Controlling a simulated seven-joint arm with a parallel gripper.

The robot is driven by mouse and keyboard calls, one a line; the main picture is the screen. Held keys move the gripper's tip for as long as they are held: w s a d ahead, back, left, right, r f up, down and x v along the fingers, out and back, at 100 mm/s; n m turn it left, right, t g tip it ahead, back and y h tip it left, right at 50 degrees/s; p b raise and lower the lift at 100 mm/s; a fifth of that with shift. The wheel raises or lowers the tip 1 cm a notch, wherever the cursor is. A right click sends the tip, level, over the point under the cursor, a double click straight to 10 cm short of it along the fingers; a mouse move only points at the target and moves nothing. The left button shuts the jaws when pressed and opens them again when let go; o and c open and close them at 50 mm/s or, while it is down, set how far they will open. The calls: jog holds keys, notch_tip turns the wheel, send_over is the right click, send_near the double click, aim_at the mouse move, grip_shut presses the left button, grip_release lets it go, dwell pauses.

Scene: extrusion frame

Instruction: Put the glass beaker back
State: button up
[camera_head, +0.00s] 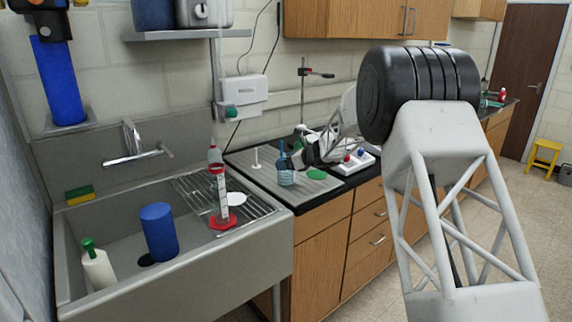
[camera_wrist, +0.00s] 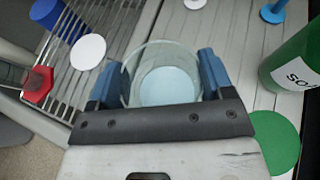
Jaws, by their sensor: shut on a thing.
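The glass beaker (camera_head: 286,178) is clear with a bluish tint and stands upright at the ribbed draining board (camera_head: 262,176) right of the sink. My gripper (camera_head: 290,156) is at its top in the head view. In the wrist view my gripper (camera_wrist: 160,85) has its blue fingers on opposite sides of the beaker (camera_wrist: 162,82), shut on it. The beaker looks empty. I cannot tell whether its base touches the board. A flat green disc (camera_wrist: 274,138) lies to its right and also shows in the head view (camera_head: 317,174).
A green bottle (camera_wrist: 296,62) stands close right of the beaker. A wire rack (camera_head: 190,188) over the sink holds a white disc (camera_head: 237,198) and a red-based cylinder (camera_head: 222,200). A white peg (camera_head: 255,160) stands behind. A white device (camera_head: 350,162) with knobs is right.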

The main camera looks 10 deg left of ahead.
jog(key=shift+f, duration=0.3)
jog(key=shift+f, duration=0.1)
jog(key=o, duration=1.3)
jog(key=shift+f, duration=0.1)
jog(key=shift+r, duration=0.2)
jog(key=v, duration=1.2)
